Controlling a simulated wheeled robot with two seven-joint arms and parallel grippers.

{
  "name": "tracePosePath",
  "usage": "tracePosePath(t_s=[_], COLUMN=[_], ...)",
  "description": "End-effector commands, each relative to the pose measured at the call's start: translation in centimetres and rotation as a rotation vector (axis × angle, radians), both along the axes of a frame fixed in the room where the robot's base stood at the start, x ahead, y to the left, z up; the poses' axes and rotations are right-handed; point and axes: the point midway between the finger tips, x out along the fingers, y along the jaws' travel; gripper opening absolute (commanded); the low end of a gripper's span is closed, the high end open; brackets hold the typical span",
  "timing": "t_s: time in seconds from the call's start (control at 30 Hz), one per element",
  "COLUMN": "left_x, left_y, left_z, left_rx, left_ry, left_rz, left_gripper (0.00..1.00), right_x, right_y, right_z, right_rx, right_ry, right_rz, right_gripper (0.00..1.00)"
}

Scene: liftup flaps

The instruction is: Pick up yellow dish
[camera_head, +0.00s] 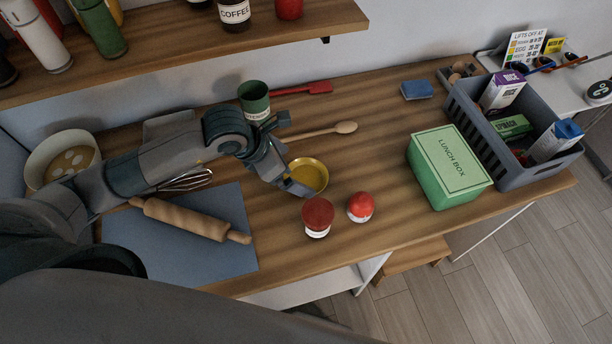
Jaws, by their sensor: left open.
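The yellow dish (313,170) is a small round bowl on the wooden counter, near the middle of the camera_head view. My left arm comes in from the left, and my left gripper (296,187) is at the dish's left front rim. The gripper is open, and a finger overlaps the rim in the picture. I cannot tell whether it touches the dish. The gripper hides part of the dish's left side. My right gripper is not in view.
A red-lidded jar (318,214) and a red-topped shaker (361,207) stand just in front of the dish. A wooden spoon (335,129) and green cup (254,98) are behind it. A lunch box (449,167) and grey crate (528,172) stand right. A rolling pin (190,219) lies left.

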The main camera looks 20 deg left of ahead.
Motion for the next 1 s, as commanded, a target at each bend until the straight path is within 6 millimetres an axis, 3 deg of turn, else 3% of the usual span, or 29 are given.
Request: tracePosePath(t_s=[0.23,0.47,0.7,1.0], left_x=[0.2,1.0,1.8,1.8], left_y=[-0.3,-1.1,-1.8,-1.8], left_z=[-0.4,-2.3,-4.3,-4.5], left_rx=[-0.001,0.000,0.000,-0.001], left_ry=[0.003,0.004,0.001,-0.001], left_rz=[0.001,0.001,0.001,0.000], left_gripper=[1.00,1.00,1.00,1.00], right_x=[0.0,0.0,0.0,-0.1], right_y=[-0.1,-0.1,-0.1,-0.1], right_z=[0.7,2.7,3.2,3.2], right_rx=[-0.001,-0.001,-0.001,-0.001], right_ry=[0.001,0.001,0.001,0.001], right_rz=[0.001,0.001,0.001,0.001], right_gripper=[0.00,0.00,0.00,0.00])
